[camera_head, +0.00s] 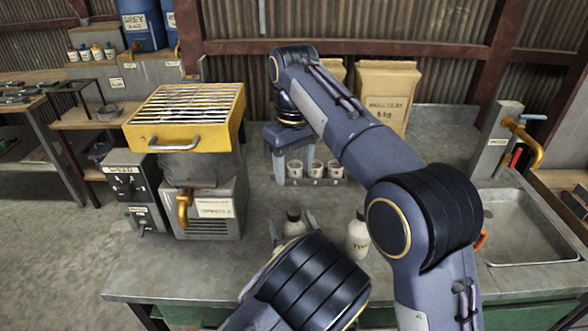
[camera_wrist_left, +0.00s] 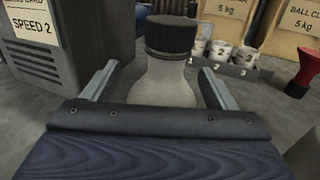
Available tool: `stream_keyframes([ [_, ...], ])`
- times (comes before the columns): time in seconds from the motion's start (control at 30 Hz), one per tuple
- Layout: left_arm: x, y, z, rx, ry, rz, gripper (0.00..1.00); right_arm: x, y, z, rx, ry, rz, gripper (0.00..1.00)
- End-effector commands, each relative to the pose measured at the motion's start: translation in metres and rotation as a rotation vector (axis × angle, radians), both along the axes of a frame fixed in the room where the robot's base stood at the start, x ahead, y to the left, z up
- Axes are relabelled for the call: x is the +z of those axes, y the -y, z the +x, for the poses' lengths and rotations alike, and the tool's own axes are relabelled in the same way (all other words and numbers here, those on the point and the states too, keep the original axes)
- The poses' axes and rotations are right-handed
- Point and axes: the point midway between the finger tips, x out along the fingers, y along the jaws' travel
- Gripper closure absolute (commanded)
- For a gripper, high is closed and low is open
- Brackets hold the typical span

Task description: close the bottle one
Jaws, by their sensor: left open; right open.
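A pale bottle (camera_head: 294,228) with a dark cap stands on the grey bench, partly hidden behind my left arm. In the left wrist view the bottle (camera_wrist_left: 168,84) is close, with its ribbed black cap (camera_wrist_left: 171,36) on top. I cannot tell how tight the cap is. My left gripper (camera_head: 293,226) is open, its fingers (camera_wrist_left: 158,86) on either side of the bottle with gaps. A second pale bottle (camera_head: 358,238), with lettering, stands to the right, its top unclear. My right gripper (camera_head: 279,162) is open, pointing down beside the small cups at the back.
Several labelled cups (camera_head: 315,168) stand in a rack at the back. A grey machine with a yellow grated top (camera_head: 190,105) stands left. Paper clay bags (camera_head: 385,95) are behind, and a sink (camera_head: 530,225) is right. A red funnel (camera_wrist_left: 305,72) shows in the left wrist view.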

Motion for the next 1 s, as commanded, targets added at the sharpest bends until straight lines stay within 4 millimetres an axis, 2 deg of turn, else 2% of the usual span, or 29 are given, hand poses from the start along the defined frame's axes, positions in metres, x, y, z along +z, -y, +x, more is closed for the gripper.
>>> stream_keyframes([
  [0.03, 0.010, 0.002, -0.010, -0.004, -0.001, -0.003, 0.21, -0.003, 0.000, 0.000, 0.000, 0.000, 0.000, 0.46],
  [0.27, 0.054, 0.002, -0.048, -0.005, -0.002, -0.005, 0.21, -0.006, 0.000, 0.000, 0.000, 0.000, 0.000, 0.46],
  [0.4, 0.065, 0.003, -0.080, -0.006, -0.002, -0.004, 0.21, -0.010, 0.000, 0.000, 0.000, 0.000, 0.000, 0.46],
  [0.6, 0.081, 0.002, -0.115, -0.005, -0.003, -0.001, 0.21, -0.012, 0.000, 0.000, 0.000, 0.000, 0.000, 0.46],
  [0.8, 0.088, 0.002, -0.132, -0.003, -0.002, 0.000, 0.21, -0.012, 0.000, 0.000, 0.000, 0.000, 0.000, 0.46],
  [1.0, 0.089, 0.002, -0.134, -0.002, -0.004, 0.002, 0.21, -0.012, 0.000, 0.000, 0.000, 0.000, 0.000, 0.46],
])
